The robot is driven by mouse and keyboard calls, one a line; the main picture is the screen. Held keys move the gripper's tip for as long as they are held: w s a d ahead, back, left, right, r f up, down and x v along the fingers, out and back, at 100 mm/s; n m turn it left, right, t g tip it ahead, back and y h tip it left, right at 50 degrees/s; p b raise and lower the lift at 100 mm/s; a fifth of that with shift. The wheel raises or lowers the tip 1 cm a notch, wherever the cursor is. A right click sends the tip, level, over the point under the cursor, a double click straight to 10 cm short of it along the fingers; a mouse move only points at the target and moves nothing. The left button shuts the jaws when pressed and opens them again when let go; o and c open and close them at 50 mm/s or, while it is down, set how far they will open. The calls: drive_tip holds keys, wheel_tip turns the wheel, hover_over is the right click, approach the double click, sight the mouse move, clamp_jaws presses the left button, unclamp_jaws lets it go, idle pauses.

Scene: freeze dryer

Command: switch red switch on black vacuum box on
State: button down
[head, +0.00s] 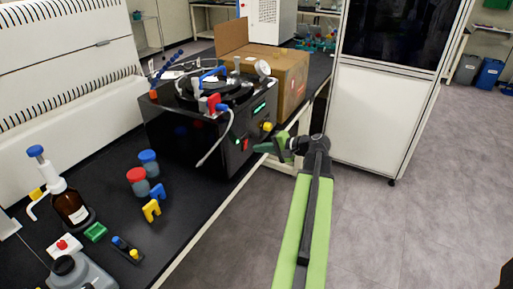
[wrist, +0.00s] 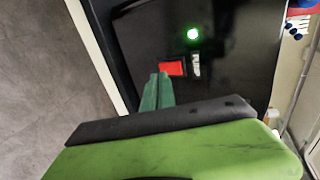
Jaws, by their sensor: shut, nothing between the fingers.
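The black vacuum box (head: 188,140) stands on the black bench in the head view, its front panel facing right. The red switch (head: 245,144) sits low on that panel. In the wrist view the red switch (wrist: 172,69) shows on the dark panel (wrist: 240,50), with a lit green light (wrist: 193,34) above it. My gripper (head: 259,147) is shut and empty, its green fingers pointing at the panel. In the wrist view the fingertips (wrist: 160,76) lie just below and left of the switch. I cannot tell whether they touch it.
A cardboard box (head: 292,85) stands behind the vacuum box. A yellow knob (head: 267,126) sticks out near my gripper. A white tube (head: 216,142) hangs over the box's front. A white cabinet (head: 372,125) stands to the right. The floor (head: 420,220) at right is clear.

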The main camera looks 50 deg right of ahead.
drive_tip(key=s+d+r+p, duration=0.1)
drive_tip(key=s+d, duration=0.1)
drive_tip(key=s, duration=0.8)
drive_tip(key=shift+s+d+r+p, duration=0.25)
drive_tip(key=shift+d+r+p, duration=0.05)
drive_tip(key=shift+d+p, duration=0.1)
